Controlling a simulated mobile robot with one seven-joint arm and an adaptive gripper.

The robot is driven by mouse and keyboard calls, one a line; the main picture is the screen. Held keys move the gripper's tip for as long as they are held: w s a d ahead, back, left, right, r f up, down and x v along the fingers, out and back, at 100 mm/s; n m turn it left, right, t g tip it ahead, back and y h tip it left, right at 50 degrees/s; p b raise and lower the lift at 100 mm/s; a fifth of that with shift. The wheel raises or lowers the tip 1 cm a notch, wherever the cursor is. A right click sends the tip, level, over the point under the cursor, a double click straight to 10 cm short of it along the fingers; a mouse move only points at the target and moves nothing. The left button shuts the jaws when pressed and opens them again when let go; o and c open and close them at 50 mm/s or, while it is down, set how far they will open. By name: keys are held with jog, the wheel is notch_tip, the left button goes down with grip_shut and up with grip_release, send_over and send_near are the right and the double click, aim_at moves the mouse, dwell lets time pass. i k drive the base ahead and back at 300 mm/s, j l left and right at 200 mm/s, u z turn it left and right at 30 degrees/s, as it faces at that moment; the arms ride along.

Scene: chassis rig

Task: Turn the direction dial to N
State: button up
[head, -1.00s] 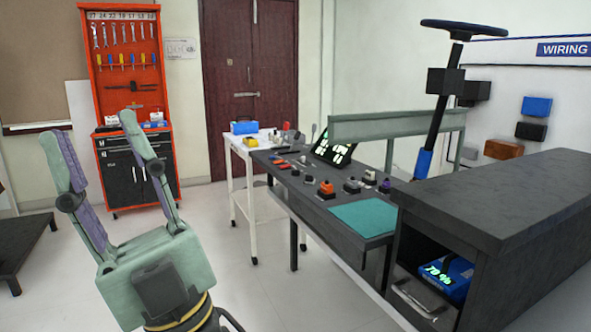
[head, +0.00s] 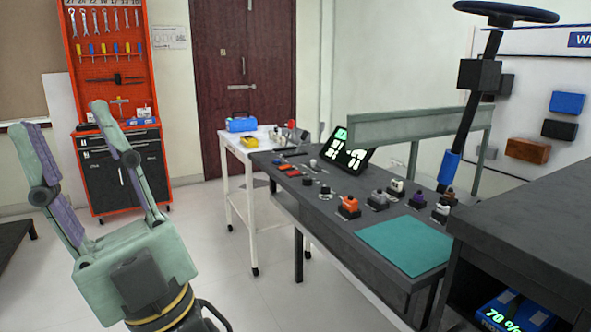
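My gripper (head: 61,117) is at the left of the head view, pointing up, with its two green and purple fingers spread wide and nothing between them. It is well away from the dark workbench (head: 325,228). On the bench stand several small controls on dark bases: an orange knob (head: 349,204), a grey one (head: 377,198), a white one (head: 397,187), a purple one (head: 418,199) and a pale one (head: 441,211). Their markings are too small to read, so I cannot tell which is the direction dial or where it points.
A lit display (head: 348,157) stands behind the controls and a teal mat (head: 404,246) lies in front. A steering wheel (head: 505,13) on a column rises at the right. A dark cabinet (head: 530,215) blocks the near right. A white cart (head: 240,152) adjoins the bench.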

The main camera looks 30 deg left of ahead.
aim_at(307, 181)
jog(key=i+j, duration=0.25)
jog(key=j, duration=0.2)
jog(key=i+j, duration=0.25)
jog(key=j, duration=0.2)
jog(key=i+j+u, duration=0.1)
jog(key=i+j, duration=0.15)
jog(key=j, duration=0.2)
jog(key=i+j, duration=0.25)
jog(key=j, duration=0.2)
jog(key=i+j, duration=0.25)
jog(key=j, duration=0.15)
